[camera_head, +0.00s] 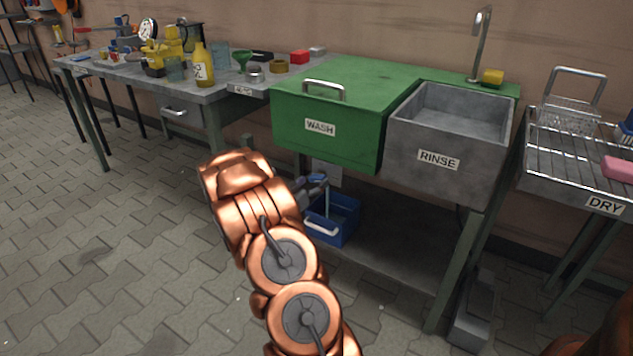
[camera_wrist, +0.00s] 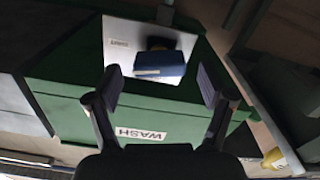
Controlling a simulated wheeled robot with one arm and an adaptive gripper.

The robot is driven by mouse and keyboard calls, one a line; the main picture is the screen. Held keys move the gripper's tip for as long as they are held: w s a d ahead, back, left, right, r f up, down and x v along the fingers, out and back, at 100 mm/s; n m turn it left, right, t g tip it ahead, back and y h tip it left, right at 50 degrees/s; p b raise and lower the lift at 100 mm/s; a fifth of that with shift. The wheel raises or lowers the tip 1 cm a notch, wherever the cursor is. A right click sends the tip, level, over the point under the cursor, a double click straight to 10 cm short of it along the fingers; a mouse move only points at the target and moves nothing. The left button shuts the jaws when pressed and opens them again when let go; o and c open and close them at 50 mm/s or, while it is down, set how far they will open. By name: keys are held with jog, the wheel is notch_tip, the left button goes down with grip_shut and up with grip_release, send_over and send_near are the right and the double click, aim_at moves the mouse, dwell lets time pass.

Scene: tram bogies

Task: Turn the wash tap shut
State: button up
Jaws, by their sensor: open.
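The green wash basin (camera_head: 320,126) carries a WASH label and shows upside down in the wrist view (camera_wrist: 70,85). Below its front, a blue block-like part, probably the tap's handle (camera_wrist: 160,66), stands in front of a white plate (camera_wrist: 118,40). A small bit of blue shows beside my gripper in the head view, but I cannot tell its shape there. My gripper (camera_head: 313,190) is below the wash basin's front. In the wrist view my gripper (camera_wrist: 160,88) has its fingers wide apart, with the blue part between them in the picture; no contact is visible.
A blue crate (camera_head: 349,219) sits on the lower shelf under the basin. The grey rinse basin (camera_head: 445,136) adjoins on the right, then a wire drying rack (camera_head: 575,165). A bench (camera_head: 215,96) with bottles stands left. The paved floor at left is clear.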

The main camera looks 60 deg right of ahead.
jog(key=shift+d, duration=1.2)
jog(key=shift+c, duration=0.2)
jog(key=c, duration=1.1)
jog(key=shift+m, duration=1.5)
jog(key=o, duration=1.1)
jog(key=shift+o, duration=0.2)
